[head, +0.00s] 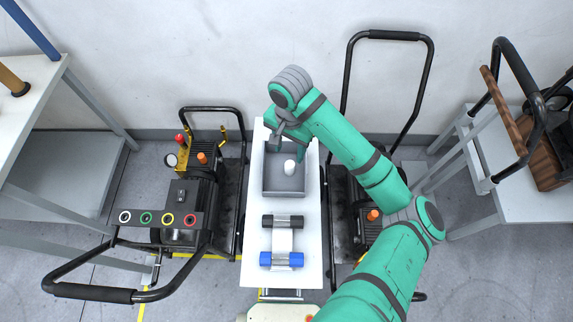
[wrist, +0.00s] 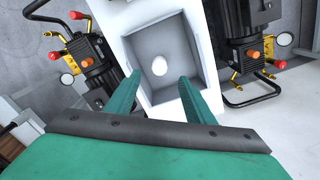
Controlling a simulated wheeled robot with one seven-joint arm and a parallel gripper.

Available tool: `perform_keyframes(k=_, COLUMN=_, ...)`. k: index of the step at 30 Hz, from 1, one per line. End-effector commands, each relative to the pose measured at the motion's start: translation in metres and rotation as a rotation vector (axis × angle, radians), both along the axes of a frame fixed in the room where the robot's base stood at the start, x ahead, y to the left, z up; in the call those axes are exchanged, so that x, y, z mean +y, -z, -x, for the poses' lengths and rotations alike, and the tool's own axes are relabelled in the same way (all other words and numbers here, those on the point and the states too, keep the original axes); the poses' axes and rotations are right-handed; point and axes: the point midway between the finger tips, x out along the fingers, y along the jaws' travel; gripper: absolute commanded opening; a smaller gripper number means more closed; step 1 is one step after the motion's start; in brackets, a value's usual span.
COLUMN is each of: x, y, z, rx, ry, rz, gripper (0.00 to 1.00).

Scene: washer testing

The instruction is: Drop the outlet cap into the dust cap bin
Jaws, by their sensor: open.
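The bin is a grey open-topped box (head: 284,193) on a narrow white table; it also shows in the wrist view (wrist: 185,25). A small white cap (head: 290,167) lies inside the bin; in the wrist view (wrist: 159,66) it sits on the bin floor, apart from the walls. I take it to be the outlet cap. My gripper (wrist: 160,92) is open and empty above the bin, its two green fingers spread apart. In the head view my arm hides the bin's upper right part.
On the white table (head: 258,210) in front of the bin lies a holder with a black and a blue cylinder (head: 282,260). A black pressure washer (head: 185,195) stands left of the table and another (head: 345,215) stands right, partly under my arm.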

Motion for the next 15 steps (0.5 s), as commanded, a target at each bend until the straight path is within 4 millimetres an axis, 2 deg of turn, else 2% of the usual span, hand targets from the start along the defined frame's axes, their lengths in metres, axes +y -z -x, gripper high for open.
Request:
perform_keyframes(k=3, x=-0.001, y=-0.021, z=-0.001, rx=-0.004, ry=-0.002, rz=0.005, gripper=0.49)
perform_keyframes(k=6, x=-0.001, y=-0.032, z=-0.001, rx=-0.003, ry=-0.002, rz=0.004, gripper=0.49)
perform_keyframes(k=15, x=0.0, y=-0.042, z=0.0, rx=0.0, ry=-0.001, rz=0.001, gripper=0.49)
